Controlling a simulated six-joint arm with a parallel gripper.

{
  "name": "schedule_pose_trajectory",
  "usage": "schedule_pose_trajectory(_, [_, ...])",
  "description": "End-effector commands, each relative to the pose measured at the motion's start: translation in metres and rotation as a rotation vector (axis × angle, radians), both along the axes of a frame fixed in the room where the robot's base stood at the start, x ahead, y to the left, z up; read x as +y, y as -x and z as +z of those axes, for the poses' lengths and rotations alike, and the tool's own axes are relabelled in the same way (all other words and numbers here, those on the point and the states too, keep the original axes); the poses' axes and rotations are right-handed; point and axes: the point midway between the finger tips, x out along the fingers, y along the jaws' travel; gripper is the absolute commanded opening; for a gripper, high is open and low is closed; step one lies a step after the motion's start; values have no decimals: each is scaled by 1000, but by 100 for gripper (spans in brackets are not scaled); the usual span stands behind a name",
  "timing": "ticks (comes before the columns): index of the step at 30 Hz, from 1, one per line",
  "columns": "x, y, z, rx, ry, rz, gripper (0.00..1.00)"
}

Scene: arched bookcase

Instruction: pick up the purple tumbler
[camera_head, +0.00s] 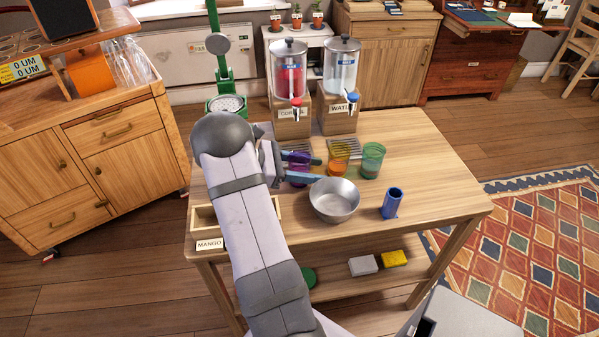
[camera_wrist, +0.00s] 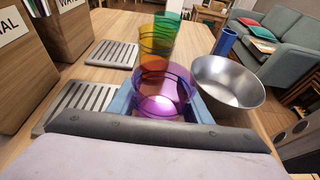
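The purple tumbler (camera_head: 297,172) stands on the wooden table, partly hidden by my fingers in the head view. In the wrist view the tumbler (camera_wrist: 163,90) is close and upright, with its rim towards me. My gripper (camera_head: 302,169) is low over the table, with its blue-grey fingers on either side of the tumbler. In the wrist view my gripper (camera_wrist: 163,106) has one finger left and one right of the tumbler's lower part. The fingers are apart; I cannot tell for sure whether they touch its wall.
An orange tumbler (camera_head: 338,158) and a green tumbler (camera_head: 371,161) stand right of the purple one. A metal bowl (camera_head: 334,203) sits close in front, with a blue cup (camera_head: 392,203) further right. Two drink dispensers (camera_head: 289,75) (camera_head: 341,72) stand behind. The table's right side is clear.

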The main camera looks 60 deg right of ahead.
Motion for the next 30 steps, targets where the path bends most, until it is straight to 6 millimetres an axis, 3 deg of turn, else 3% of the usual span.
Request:
schedule_pose_trajectory(14, [0,0,6,-1,2,-1,18])
schedule_pose_trajectory(23, [0,-1,35,-3,3,1,18])
schedule_pose_trajectory(30, [29,-31,35,-1,1,5,18])
